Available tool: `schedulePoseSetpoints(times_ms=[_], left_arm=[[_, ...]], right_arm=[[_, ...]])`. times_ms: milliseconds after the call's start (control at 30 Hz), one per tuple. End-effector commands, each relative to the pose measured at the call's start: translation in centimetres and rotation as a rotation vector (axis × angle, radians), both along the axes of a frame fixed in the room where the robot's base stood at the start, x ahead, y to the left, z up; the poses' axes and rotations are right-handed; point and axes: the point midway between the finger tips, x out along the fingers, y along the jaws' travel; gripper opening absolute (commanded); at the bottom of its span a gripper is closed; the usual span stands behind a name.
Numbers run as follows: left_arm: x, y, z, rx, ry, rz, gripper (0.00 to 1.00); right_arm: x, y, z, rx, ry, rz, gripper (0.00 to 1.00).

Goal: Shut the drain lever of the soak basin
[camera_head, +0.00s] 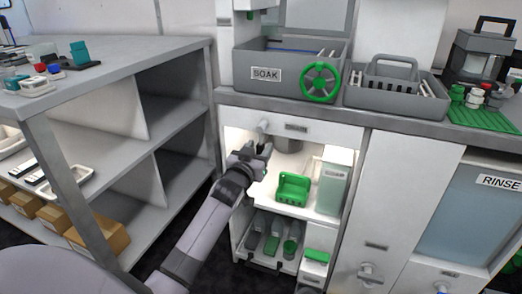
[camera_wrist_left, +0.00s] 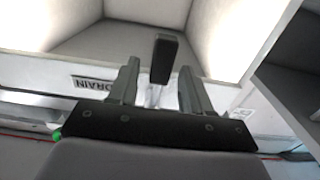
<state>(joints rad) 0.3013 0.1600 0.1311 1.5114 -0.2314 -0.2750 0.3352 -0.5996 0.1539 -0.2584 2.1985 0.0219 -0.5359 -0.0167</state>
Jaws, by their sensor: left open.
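The soak basin (camera_head: 245,68) is a grey tub labelled SOAK on the counter. Its drain lever shows in the left wrist view as a black handle (camera_wrist_left: 164,58) on a bright metal stem, beside a DRAIN plate (camera_wrist_left: 97,84). In the head view, a pale metal part of the lever (camera_head: 262,127) shows on the panel below the basin. My left gripper (camera_head: 262,151) is open just below it and partly hides the handle. In the wrist view the handle stands between the two spread fingers, with gaps visible on both sides. My right gripper is out of view.
A green handwheel (camera_head: 319,82) is on the basin's front. The lit cabinet below holds a green basket (camera_head: 293,188) and a pale container (camera_head: 331,188). A grey shelf unit (camera_head: 140,60) stands close on the left. A grey caddy (camera_head: 395,98) sits right of the basin.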

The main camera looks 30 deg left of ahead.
Motion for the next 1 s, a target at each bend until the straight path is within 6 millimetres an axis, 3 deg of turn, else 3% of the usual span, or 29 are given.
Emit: schedulePoseSetpoints(times_ms=[200, 533, 600, 700, 1000], left_arm=[[1.5, 0.3, 0.0, 0.000, 0.000, 0.000, 0.49], [1.7, 0.4, 0.0, 0.000, 0.000, 0.000, 0.49], [1.6, 0.4, 0.0, 0.000, 0.001, 0.000, 0.26], [1.6, 0.4, 0.0, 0.000, 0.001, 0.000, 0.00], [1.6, 0.5, 0.0, 0.019, 0.006, 0.000, 0.00]], right_arm=[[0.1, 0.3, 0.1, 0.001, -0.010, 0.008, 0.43], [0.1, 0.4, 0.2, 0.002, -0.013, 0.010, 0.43], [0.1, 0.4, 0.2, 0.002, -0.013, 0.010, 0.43], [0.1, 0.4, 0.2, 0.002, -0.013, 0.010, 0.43], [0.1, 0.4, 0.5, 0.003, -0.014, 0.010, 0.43]])
